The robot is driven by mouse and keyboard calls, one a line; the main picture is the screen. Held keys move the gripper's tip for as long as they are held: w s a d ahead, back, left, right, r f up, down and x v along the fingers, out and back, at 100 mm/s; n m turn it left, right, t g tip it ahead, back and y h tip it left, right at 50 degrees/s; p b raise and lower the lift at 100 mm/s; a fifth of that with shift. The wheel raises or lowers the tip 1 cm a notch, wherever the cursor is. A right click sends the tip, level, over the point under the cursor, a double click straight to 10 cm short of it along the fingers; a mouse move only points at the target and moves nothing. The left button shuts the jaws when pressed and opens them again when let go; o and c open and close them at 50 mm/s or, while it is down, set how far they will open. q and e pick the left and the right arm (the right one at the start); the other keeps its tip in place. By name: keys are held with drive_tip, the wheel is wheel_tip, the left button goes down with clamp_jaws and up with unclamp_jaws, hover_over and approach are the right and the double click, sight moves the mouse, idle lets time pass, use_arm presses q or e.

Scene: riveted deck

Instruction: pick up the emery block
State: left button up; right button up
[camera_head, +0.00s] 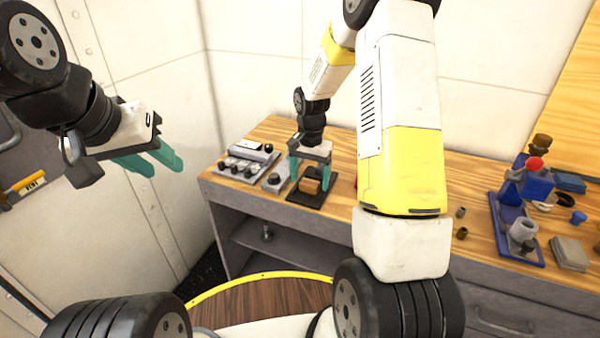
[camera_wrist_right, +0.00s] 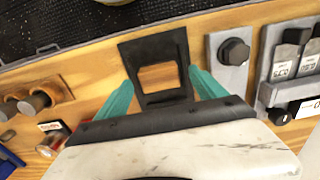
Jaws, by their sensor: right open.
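The emery block appears to be the small brown block (camera_head: 310,186) on a black mat (camera_head: 297,197) near the front edge of the wooden counter. In the right wrist view the brown block (camera_wrist_right: 158,76) sits in the middle of the black mat (camera_wrist_right: 143,51). My right gripper (camera_head: 309,182) is open and points down over the mat, with one teal finger on each side of the block. In the right wrist view its fingers (camera_wrist_right: 161,80) show gaps on both sides of the block. My left gripper (camera_head: 164,171) is open and empty, raised left of the counter.
A grey panel with knobs (camera_head: 246,165) and a single-knob box (camera_head: 277,178) stand just left of the mat. Small brown cylinders (camera_head: 461,222), a blue fixture (camera_head: 513,215) and a grey slab (camera_head: 570,253) lie to the right. The wall is close behind.

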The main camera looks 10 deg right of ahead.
drive_tip(key=shift+f, duration=0.35)
drive_tip(key=c, duration=1.5)
drive_tip(key=shift+r, duration=0.1)
